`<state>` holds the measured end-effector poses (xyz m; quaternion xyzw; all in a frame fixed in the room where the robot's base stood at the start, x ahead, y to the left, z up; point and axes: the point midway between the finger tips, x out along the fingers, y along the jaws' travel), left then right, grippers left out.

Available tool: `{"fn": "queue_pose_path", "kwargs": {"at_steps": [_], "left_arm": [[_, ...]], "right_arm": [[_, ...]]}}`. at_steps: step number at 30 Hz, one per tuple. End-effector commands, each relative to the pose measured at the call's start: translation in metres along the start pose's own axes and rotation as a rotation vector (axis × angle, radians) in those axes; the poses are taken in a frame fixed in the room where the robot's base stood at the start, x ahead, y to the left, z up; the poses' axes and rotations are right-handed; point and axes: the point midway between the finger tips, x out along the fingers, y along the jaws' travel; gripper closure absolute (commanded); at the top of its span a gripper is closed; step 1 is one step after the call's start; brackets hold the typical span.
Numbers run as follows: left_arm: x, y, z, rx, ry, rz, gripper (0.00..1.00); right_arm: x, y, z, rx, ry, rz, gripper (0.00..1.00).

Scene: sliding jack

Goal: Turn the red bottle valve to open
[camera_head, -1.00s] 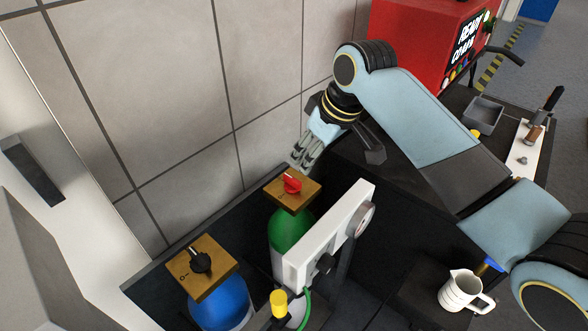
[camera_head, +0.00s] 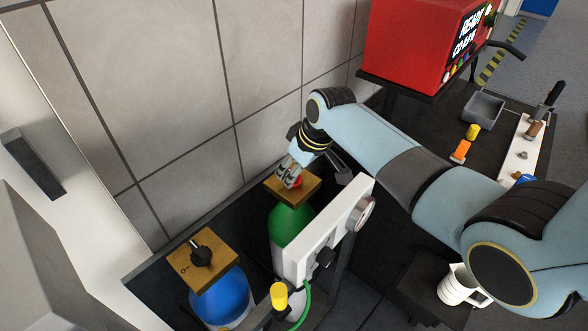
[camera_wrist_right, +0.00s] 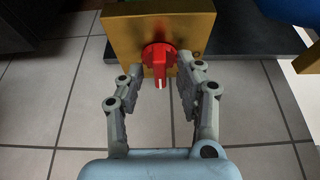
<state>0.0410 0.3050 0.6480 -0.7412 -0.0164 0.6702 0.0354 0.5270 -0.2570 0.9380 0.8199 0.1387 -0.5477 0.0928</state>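The red valve (camera_wrist_right: 160,62) is a round knob with a raised grip, on the face of a brass-coloured block (camera_wrist_right: 118,32). In the head view the block (camera_head: 312,190) tops the green bottle (camera_head: 288,228), and the red valve (camera_head: 297,182) is mostly hidden behind my right gripper (camera_head: 288,180). In the right wrist view my right gripper (camera_wrist_right: 160,92) is open, its fingers on either side of the valve's lower part with gaps showing. Whether a fingertip touches the valve is unclear. My left gripper is not in view.
A blue bottle (camera_head: 222,296) with a black knob (camera_head: 200,256) on a brass block stands left. A white panel (camera_head: 330,232) with a gauge (camera_head: 361,214) stands close right of the green bottle. The tiled wall (camera_head: 170,90) is behind. A white jug (camera_head: 458,286) is lower right.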

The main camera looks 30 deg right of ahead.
Motion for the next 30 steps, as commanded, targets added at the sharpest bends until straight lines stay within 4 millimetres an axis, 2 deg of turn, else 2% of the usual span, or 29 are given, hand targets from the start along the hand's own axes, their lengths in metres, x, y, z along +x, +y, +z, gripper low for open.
{"fn": "queue_pose_path", "kwargs": {"at_steps": [2, 10, 22, 30], "left_arm": [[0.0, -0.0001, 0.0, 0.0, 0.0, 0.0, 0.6], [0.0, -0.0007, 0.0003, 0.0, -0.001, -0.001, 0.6], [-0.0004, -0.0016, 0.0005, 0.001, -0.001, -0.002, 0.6], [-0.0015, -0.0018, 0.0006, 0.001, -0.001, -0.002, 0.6]], "right_arm": [[-0.0002, -0.0001, 0.0001, 0.0, 0.0, 0.0, 0.66], [-0.0003, 0.0001, 0.0002, 0.0, 0.0, 0.0, 1.0], [-0.0002, 0.0004, 0.0006, -0.024, -0.002, -0.01, 1.0], [0.0001, 0.0011, 0.0006, -0.154, -0.003, -0.065, 1.0]]}}
